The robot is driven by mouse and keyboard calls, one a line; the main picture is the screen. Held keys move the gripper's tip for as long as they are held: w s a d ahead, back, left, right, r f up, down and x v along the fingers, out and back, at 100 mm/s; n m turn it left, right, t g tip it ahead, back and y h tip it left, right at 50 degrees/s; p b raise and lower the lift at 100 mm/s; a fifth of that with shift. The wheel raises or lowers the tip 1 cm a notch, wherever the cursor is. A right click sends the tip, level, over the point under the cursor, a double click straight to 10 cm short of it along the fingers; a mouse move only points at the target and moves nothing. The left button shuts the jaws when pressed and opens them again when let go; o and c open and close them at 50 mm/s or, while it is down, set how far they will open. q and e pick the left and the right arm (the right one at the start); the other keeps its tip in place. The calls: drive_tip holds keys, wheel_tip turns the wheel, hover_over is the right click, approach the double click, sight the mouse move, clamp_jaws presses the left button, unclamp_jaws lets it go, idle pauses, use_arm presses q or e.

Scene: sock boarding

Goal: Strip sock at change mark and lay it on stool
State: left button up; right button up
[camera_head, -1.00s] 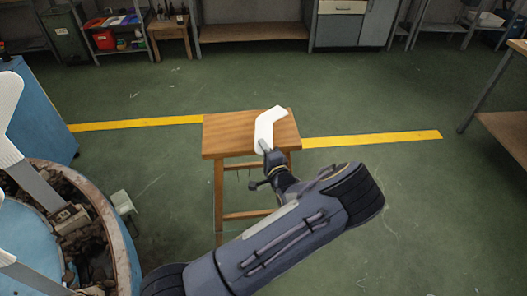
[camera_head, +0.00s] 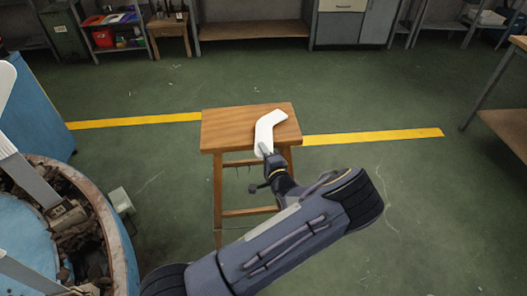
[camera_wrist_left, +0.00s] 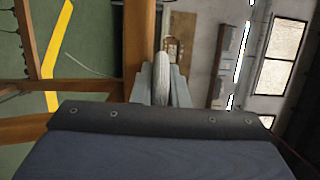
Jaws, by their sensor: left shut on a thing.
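The white sock (camera_head: 268,130) is bent at its heel and extends over the right part of the wooden stool's top (camera_head: 228,128). My left gripper (camera_head: 265,152) is shut on the sock's near end, at the front edge of the stool. In the left wrist view the sock (camera_wrist_left: 162,78) stands between the two grey fingers, with the stool's wood (camera_wrist_left: 138,45) beside it. I cannot tell whether the sock's whole length touches the stool top. My right gripper is not in view.
A round blue machine (camera_head: 128,262) with a rubble-filled ring and white boards (camera_head: 8,85) stands at the left. A workbench (camera_head: 505,125) is at the right. Open green floor with a yellow line (camera_head: 375,136) surrounds the stool.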

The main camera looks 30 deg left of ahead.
use_arm(q)
drive_tip(key=shift+f, duration=0.15)
drive_tip(key=o, duration=0.8)
drive_tip(key=shift+o, duration=0.2)
drive_tip(key=v, duration=0.8)
drive_tip(key=shift+a, duration=0.1)
